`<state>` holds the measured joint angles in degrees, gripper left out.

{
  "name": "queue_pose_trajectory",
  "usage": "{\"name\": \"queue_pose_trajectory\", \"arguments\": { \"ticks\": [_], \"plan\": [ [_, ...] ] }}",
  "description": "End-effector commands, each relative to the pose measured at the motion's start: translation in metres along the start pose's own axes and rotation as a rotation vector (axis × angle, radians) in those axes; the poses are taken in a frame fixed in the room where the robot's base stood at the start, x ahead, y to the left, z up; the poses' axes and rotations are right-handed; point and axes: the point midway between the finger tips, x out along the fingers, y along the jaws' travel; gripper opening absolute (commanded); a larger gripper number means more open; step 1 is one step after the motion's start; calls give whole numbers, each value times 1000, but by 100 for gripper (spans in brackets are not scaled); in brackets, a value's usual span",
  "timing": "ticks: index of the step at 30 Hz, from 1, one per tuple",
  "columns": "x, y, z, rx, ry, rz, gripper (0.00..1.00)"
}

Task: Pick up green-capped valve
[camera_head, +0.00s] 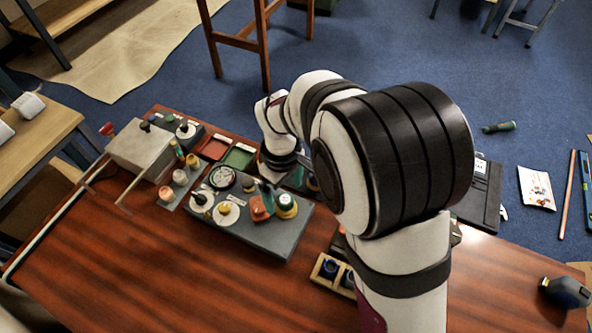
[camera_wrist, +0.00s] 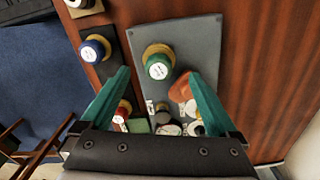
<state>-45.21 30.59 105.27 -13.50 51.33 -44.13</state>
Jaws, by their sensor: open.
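The green-capped valve (camera_wrist: 158,66) has a white disc on top and a brass base. It stands upright near one end of the grey plate (camera_wrist: 195,42). In the head view the same valve (camera_head: 286,203) is at the right part of the plate. My gripper (camera_wrist: 157,76) is open, with its teal fingers spread to either side of the valve in the wrist view. The fingers look apart from it, and the height gap is hard to judge. In the head view my gripper (camera_head: 279,192) is just above the valve, partly hidden by my arm.
An orange part (camera_wrist: 180,88) stands close beside the valve, near the right finger. A blue-capped valve (camera_wrist: 93,50) and a red-capped one (camera_wrist: 122,112) are to the left. A grey box (camera_head: 140,150) is at the table's left. The front tabletop (camera_head: 170,270) is clear.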

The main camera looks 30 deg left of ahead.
Motion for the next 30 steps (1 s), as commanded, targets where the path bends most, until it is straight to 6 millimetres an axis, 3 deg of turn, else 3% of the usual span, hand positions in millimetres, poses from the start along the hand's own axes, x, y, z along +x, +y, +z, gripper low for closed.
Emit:
{"name": "queue_pose_trajectory", "arguments": {
  "ticks": [6, 14, 27, 30],
  "plan": [
    [40, 2, 3, 2, -3, -2, 95],
    [44, 2, 3, 1, -1, 0, 93],
    [43, 2, 3, 2, -1, 0, 14],
    [43, 2, 3, 2, -1, 0, 0]
  ]
}}
